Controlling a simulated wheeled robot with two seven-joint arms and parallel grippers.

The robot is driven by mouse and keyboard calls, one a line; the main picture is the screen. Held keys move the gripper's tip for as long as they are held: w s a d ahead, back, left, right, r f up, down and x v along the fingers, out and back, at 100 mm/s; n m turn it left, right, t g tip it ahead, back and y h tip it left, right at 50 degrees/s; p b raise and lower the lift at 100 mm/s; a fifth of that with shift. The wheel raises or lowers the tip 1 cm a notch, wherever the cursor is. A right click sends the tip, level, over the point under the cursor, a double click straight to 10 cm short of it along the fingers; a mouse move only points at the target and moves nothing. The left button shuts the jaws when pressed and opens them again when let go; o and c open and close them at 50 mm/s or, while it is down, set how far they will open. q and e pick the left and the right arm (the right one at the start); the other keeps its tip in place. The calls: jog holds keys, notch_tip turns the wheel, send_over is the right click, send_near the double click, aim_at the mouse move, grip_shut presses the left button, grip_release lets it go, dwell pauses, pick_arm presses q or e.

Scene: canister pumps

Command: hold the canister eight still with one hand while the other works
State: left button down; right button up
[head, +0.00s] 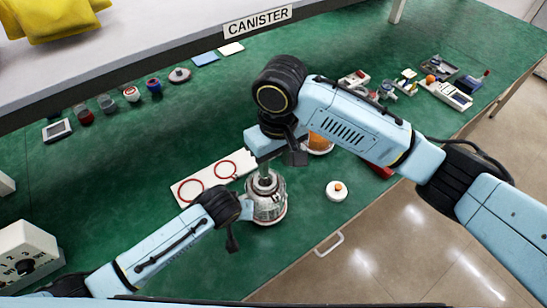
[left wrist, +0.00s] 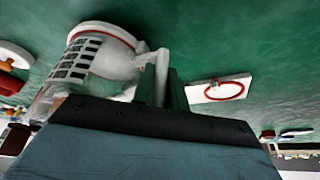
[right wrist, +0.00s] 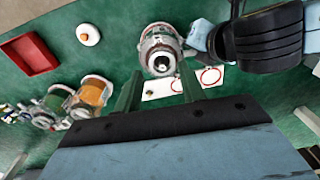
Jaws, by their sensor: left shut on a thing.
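A clear canister with a pale base and a metal top (head: 268,208) stands on the green table; I cannot read a number on it. It also shows in the right wrist view (right wrist: 158,42), and close up, side-on, in the left wrist view (left wrist: 97,62). My left gripper (head: 246,208) is at its left side. In the left wrist view its jaws (left wrist: 168,85) are shut on the canister's pale handle (left wrist: 150,62). My right gripper (head: 265,168) is above the canister's top. In the right wrist view its fingers (right wrist: 158,78) are apart, with nothing between them.
A white panel with red rings (head: 208,178) lies behind the canister. A white disc with an orange knob (head: 337,190) lies to the right. An orange-filled canister (head: 319,142) is partly hidden by my right arm. A red tray (right wrist: 30,54) is near the table edge.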

aim_at(274, 192)
jog(key=shift+m, duration=0.4)
notch_tip(274, 192, down, 12)
jog(key=shift+a+r, duration=0.1)
grip_shut()
dwell(0.3)
jog(key=shift+w+r, duration=0.1)
jog(key=shift+r, duration=1.75)
dwell(1.3)
notch_tip(274, 192, up, 7)
jog(key=shift+f, duration=0.15)
dwell(1.8)
dwell(0.3)
